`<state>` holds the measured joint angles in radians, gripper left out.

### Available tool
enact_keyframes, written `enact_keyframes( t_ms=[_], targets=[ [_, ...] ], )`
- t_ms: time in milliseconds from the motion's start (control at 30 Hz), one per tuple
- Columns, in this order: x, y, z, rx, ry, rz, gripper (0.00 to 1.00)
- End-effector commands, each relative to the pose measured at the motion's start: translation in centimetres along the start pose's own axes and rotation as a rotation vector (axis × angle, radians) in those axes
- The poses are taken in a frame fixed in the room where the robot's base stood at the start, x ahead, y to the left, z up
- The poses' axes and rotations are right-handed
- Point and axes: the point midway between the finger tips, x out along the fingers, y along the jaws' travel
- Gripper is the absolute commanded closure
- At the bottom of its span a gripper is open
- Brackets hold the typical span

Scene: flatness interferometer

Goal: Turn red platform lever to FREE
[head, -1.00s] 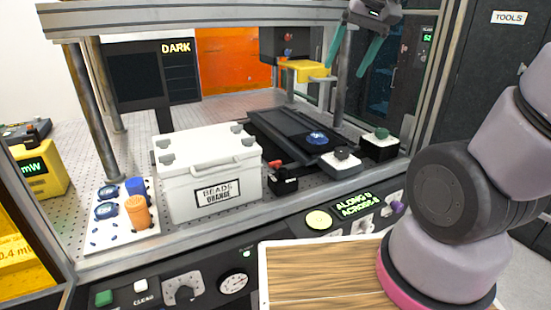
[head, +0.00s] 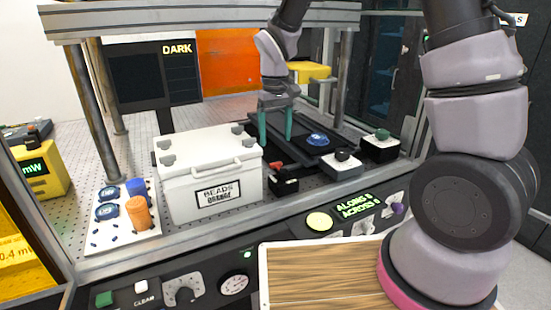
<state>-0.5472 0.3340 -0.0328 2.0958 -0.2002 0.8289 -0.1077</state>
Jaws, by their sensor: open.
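A small red lever (head: 276,165) shows in the head view on top of a small black box (head: 286,184), right of the white bead chest. It is small here, and its exact setting and any FREE marking cannot be read. My gripper (head: 275,141) points downward with its two teal fingers spread apart. It is open and empty. In the picture its fingertips are just above the lever and box; how far apart they are in depth is hard to tell.
The white chest labelled BEADS ORANGE (head: 208,173) stands close left of the lever. A black sloped rail (head: 300,152) with a blue disc (head: 318,139) lies behind and right. Two knobbed boxes (head: 343,168) (head: 380,147) stand further right. A metal post (head: 343,75) and top beam (head: 150,20) frame the bench.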

Motion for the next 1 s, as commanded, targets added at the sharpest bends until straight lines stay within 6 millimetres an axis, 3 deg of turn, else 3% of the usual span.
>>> enact_keyframes(
  t_ms=[200,400,800,867,1000],
  targets=[
    [4.4,0.1,0.1,0.001,-0.005,0.001,0.2],
    [6.9,0.1,0.0,0.001,-0.002,0.0,0.2],
    [7.7,0.1,0.0,0.002,0.0,0.0,0.2],
    [7.7,0.1,0.0,0.002,0.0,0.0,0.39],
    [7.7,0.1,0.0,0.002,0.0,0.0,0.93]
  ],
)
